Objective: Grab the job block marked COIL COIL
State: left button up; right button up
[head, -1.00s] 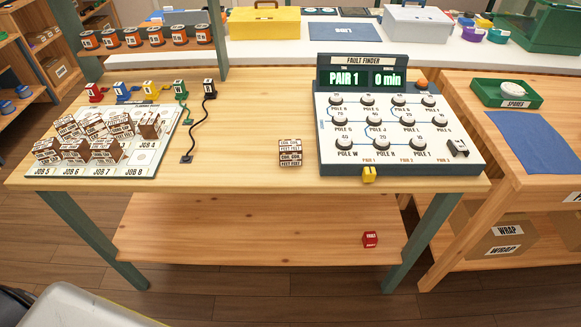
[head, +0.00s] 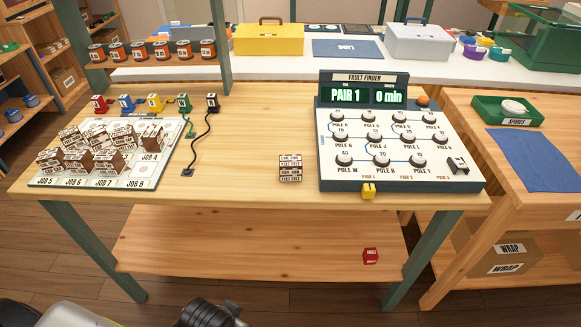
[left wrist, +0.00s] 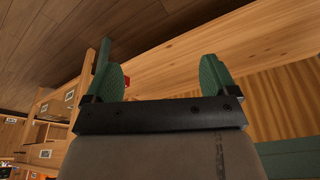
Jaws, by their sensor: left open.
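A brown-and-white job block (head: 290,168) stands alone on the wooden table, left of the fault finder. Its printed label is too small to read surely now. Several similar blocks (head: 75,162) sit on the white job board (head: 60,183) at the table's left end. My left gripper (left wrist: 161,75) shows in the left wrist view with its two green fingers apart and nothing between them. No gripper fingers show in the head view; parts of my own arm are at its bottom edge. My right gripper is not in view.
The fault finder (head: 395,140) stands at the table's right, reading PAIR 1 and 0 min, with a yellow piece (head: 369,190) at its front. A red cube (head: 370,256) is on the lower shelf (head: 260,245).

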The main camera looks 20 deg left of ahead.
pick_arm(q)
jog(key=w+v, duration=0.1)
jog(key=v, duration=0.8)
jog(key=n+t+y, duration=0.6)
jog(key=t, duration=0.8)
send_near(291, 168)
jog(key=shift+w+a+f, duration=0.2)
jog(key=shift+w+a, duration=0.4)
jog(key=p+x, duration=0.1)
jog(key=x, duration=0.3)
jog(key=shift+w+r, duration=0.2)
jog(key=shift+w, duration=0.15)
jog(key=shift+d+p+x, duration=0.2)
jog(key=shift+p+x, duration=0.45)
jog(key=shift+x, duration=2.45)
jog(key=shift+d+f, duration=0.1)
jog(key=shift+c, duration=0.4)
jog(key=c, duration=0.9)
